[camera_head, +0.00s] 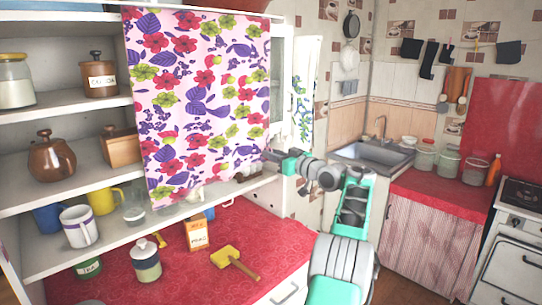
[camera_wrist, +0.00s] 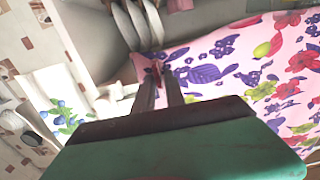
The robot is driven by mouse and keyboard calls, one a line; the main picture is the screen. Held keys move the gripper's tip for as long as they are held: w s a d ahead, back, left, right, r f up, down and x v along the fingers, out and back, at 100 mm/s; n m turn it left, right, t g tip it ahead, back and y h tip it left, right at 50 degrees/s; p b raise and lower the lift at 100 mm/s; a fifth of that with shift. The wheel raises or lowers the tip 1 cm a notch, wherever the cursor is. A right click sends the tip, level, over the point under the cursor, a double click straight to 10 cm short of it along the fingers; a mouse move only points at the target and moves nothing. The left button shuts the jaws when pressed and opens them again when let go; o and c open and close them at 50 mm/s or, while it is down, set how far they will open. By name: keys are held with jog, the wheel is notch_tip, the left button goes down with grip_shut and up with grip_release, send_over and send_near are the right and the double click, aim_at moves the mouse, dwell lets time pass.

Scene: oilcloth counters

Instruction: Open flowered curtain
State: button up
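The flowered curtain (camera_head: 200,100), white-pink with red, purple and green flowers, hangs across the middle and right part of the open shelf unit. It also shows in the wrist view (camera_wrist: 225,70), filling the right side. My gripper (camera_head: 269,157) is at the curtain's right edge, in its lower half. In the wrist view, the two narrow fingers (camera_wrist: 159,72) reach the edge of the cloth, close together at the tips. A small reddish bit shows between the tips. I cannot tell whether they pinch the cloth.
Plates (camera_wrist: 138,22) stand behind the curtain. A sink (camera_head: 375,152) is at the right.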

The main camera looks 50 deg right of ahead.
jog(key=shift+o, duration=1.2)
jog(key=shift+s+d, duration=0.1)
jog(key=s+b, duration=0.3)
jog(key=s, duration=0.5)
jog(key=shift+w, duration=0.1)
